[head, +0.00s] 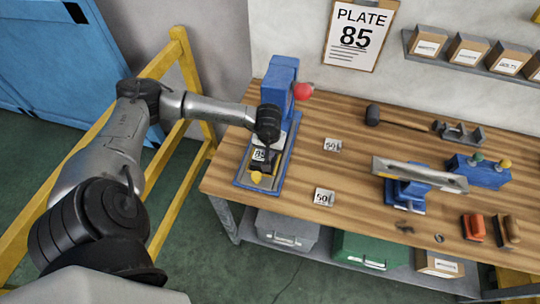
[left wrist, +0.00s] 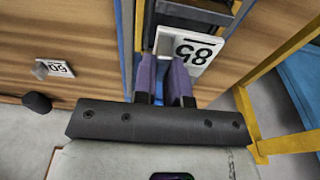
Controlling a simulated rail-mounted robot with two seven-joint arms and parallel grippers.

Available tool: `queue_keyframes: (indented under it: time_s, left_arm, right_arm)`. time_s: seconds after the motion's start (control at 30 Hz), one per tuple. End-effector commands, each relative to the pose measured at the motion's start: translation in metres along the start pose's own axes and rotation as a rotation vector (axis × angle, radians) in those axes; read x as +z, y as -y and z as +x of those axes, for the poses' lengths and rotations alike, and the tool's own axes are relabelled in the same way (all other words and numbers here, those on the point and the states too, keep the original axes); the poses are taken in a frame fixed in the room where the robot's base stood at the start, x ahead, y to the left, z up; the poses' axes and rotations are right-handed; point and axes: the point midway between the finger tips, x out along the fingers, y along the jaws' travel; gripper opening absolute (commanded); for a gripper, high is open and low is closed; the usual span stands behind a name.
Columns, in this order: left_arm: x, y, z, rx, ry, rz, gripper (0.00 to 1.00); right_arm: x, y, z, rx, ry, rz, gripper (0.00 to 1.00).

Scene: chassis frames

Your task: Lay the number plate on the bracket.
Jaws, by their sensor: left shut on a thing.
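The white number plate marked 85 (head: 259,155) is in my left gripper (head: 262,163), over the blue-edged base of the blue press at the table's left end. The bracket is hard to make out; a grey and yellow fixture (head: 257,178) shows below the plate on the base. I cannot tell whether the plate touches it. My right gripper is not in view.
The blue press (head: 280,84) with a red knob stands close behind the gripper. Two other plates (head: 332,145) (head: 324,197) lie on the wooden table to the right. A yellow rail (head: 190,85) runs along the left.

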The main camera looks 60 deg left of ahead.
Motion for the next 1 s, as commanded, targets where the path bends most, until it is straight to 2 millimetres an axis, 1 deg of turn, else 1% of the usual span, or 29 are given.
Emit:
queue_keyframes:
  time_s: [0.3,0.57,0.73,0.77,1.0]
  left_arm:
    - [0.005,0.000,0.035,0.000,0.001,-0.001,0.00]
    - [0.005,0.000,0.037,0.000,0.000,0.000,0.00]
    - [0.006,0.000,0.042,0.000,0.000,0.000,0.00]
    - [0.005,0.000,0.040,0.000,0.000,0.000,0.15]
    - [0.005,0.000,0.040,0.000,0.001,0.000,0.38]
  right_arm:
    - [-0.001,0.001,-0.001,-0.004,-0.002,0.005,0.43]
    - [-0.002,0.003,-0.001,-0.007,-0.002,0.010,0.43]
    - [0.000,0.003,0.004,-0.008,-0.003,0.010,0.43]
    - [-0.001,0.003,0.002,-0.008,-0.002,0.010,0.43]
    - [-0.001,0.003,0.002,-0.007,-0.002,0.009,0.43]
